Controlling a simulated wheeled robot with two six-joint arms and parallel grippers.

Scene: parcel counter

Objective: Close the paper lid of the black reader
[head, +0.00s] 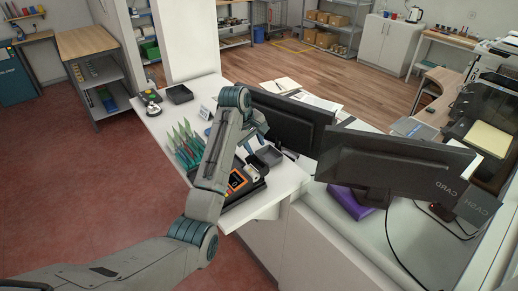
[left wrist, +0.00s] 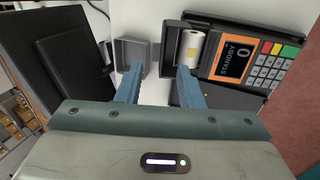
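The black reader (left wrist: 246,57) lies on the white counter, with an orange-framed screen reading STANDBY 0 and a keypad; in the head view it (head: 243,184) is partly behind my left arm. Its paper bay is open in the left wrist view, and a white paper roll (left wrist: 192,47) shows inside. The lid is hard to make out; a dark raised piece by the reader in the head view may be it. My left gripper (left wrist: 159,73) is open, its blue fingers apart, with nothing visible between them. One finger overlaps the bay's edge in the picture; contact cannot be told. My right gripper is out of view.
A small grey tray (left wrist: 131,55) is close by the other left fingertip. Two black monitors (head: 290,120) stand behind the reader. Teal-green pointed items (head: 186,146) stand left of my arm. A purple object (head: 349,202) lies under the right monitor.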

